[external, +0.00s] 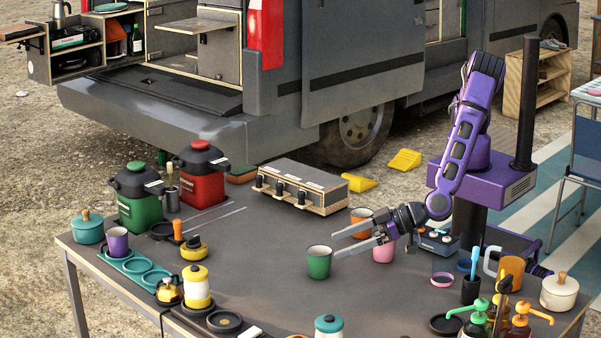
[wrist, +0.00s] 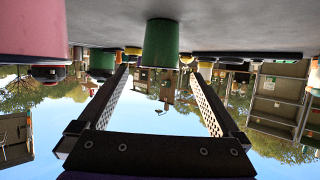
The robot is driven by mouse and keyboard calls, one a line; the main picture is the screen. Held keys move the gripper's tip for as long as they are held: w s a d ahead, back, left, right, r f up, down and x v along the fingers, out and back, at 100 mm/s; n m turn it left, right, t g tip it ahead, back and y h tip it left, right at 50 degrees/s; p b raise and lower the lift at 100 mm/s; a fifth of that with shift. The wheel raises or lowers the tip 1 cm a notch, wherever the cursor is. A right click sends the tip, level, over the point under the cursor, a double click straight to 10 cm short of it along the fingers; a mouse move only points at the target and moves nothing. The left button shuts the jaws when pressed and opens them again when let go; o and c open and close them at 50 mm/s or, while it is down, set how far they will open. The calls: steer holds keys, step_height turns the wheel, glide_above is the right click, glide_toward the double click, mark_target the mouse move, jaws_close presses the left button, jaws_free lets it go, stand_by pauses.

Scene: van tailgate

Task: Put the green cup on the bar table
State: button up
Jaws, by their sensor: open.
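The green cup (external: 319,263) stands upright on the dark-topped table (external: 262,285); I cannot tell whether this is the bar table. My gripper (external: 337,246) is open and empty, reaching left with its fingers close to the cup's right side. In the wrist view, which is upside down, the green cup (wrist: 160,44) lies ahead, centred between the fingers of my gripper (wrist: 160,74). The cup appears beyond the fingertips rather than gripped.
A pink cup (external: 383,251) and an orange cup (external: 362,221) stand beside my gripper. A boxed stove-like unit (external: 303,187) is behind. Red (external: 203,180) and green (external: 138,205) jugs stand at left. Pump bottles crowd the front right. The table left of the cup has free room.

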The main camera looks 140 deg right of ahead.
steer(key=shift+v, duration=1.35)
